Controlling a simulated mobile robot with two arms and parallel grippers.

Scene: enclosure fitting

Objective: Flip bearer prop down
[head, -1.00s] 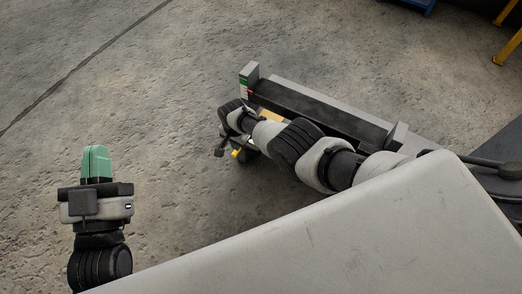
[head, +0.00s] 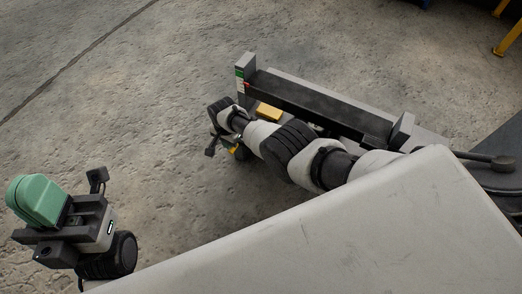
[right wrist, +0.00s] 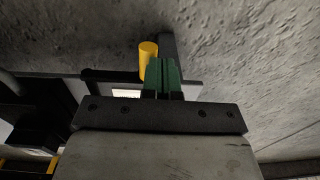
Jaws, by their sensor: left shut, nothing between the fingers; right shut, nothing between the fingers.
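A long grey and black frame (head: 320,105) lies low over the floor in the head view, with a grey upright block (head: 245,72) at its left end. A yellow part (head: 268,112) shows beside it, partly behind my right arm; I cannot tell for certain which part is the bearer prop. In the right wrist view a yellow round-ended piece (right wrist: 148,52) stands beside my right gripper's green fingers (right wrist: 163,77), which are shut and empty; contact is unclear. My left gripper (head: 36,200) is shut and empty, far left of the frame.
Bare concrete floor (head: 150,110) lies open between my left gripper and the frame. Yellow legs (head: 508,36) of another structure stand at the top right. Dark structure (right wrist: 35,110) fills the left of the right wrist view.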

